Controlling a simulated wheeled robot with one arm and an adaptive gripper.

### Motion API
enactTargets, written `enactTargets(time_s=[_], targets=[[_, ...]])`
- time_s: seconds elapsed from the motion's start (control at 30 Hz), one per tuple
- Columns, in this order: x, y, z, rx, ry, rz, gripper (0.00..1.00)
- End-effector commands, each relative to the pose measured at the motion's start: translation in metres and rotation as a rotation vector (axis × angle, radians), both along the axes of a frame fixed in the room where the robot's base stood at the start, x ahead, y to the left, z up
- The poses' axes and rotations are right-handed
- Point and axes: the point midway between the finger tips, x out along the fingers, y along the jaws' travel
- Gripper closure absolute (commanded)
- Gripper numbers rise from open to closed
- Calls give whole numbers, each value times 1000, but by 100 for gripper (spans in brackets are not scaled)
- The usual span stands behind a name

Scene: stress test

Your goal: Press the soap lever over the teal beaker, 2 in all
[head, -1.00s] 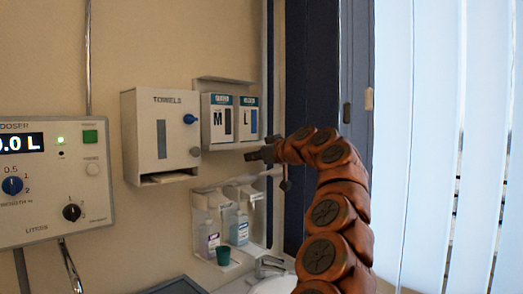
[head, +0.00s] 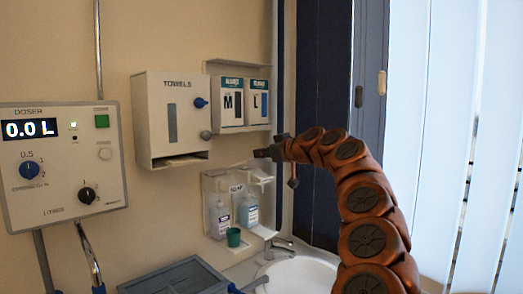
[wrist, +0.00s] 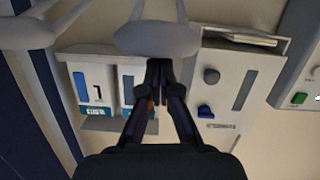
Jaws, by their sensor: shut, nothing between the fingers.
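The teal beaker (head: 233,237) stands upright under the wall soap dispensers in the head view. Two dispensers hang side by side, the left with a bottle (head: 220,218) and the right with a bluish bottle (head: 250,210). The beaker sits below and between the two bottles. Pale levers (head: 262,172) stick out at the dispensers' top; in the wrist view two blurred pale lever-like shapes (wrist: 155,38) are close to the camera. My gripper (head: 258,153) is shut and empty, above the right dispenser and below the glove boxes. It also shows in the wrist view (wrist: 159,66).
A towel box (head: 172,120) and glove boxes (head: 245,102) hang on the wall near my gripper. The doser panel (head: 62,165) is at left, reading 0.0 L. A sink (head: 300,275) and a grey-blue tray (head: 178,280) lie below.

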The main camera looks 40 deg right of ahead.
Motion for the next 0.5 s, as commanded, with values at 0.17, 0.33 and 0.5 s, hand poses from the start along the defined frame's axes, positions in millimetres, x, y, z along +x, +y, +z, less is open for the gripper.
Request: enactTargets(time_s=[0.17,0.33,0.5], targets=[[0,0,-1,0,0,-1,100],[0,0,-1,0,0,-1,100],[-1,0,-4,0,-5,0,100]])
